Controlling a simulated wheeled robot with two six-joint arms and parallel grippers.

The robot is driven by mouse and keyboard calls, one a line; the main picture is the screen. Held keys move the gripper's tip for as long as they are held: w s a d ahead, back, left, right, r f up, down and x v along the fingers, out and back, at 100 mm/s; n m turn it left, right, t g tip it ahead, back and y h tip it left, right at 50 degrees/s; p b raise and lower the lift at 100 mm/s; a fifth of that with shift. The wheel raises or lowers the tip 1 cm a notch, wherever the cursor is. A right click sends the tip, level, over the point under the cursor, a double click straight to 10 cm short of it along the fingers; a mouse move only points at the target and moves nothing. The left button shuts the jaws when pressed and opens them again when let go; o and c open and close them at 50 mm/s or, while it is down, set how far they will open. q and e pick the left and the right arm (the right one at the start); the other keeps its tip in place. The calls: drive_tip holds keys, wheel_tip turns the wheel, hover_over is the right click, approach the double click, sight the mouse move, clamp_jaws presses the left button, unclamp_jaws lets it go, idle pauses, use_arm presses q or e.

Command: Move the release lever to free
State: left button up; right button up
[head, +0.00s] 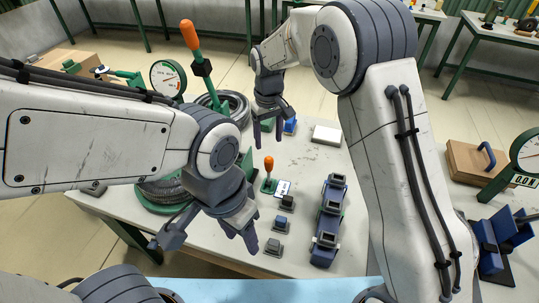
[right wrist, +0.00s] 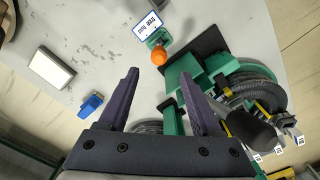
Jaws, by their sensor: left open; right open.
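A small lever with an orange knob (head: 268,163) stands on a green base on the table, between my two grippers. A white label (head: 283,187) lies beside it; its words are too small to read surely. In the right wrist view the orange knob (right wrist: 159,57) is seen from above, beyond my fingertips, with the label (right wrist: 148,23) past it. My right gripper (head: 268,132) is open and empty, above the table behind the lever. My left gripper (head: 207,238) is open and empty, in front and left of the lever, apart from it.
Dark hose coils (head: 233,108) sit on green frames at the left; one (right wrist: 255,85) also shows in the wrist view. A tall orange-handled lever (head: 190,35) rises behind. A blue block (head: 290,126), white box (head: 327,135) and dark blue fixture (head: 328,220) stand nearby.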

sight(269, 158)
wheel_tip(269, 158, down, 10)
drive_tip(key=shift+w+f+p, duration=0.15)
drive_tip(key=shift+f+p, duration=0.1)
drive_tip(key=shift+p, duration=0.8)
clamp_jaws()
drive_tip(key=shift+r, duration=0.1)
idle(0.7)
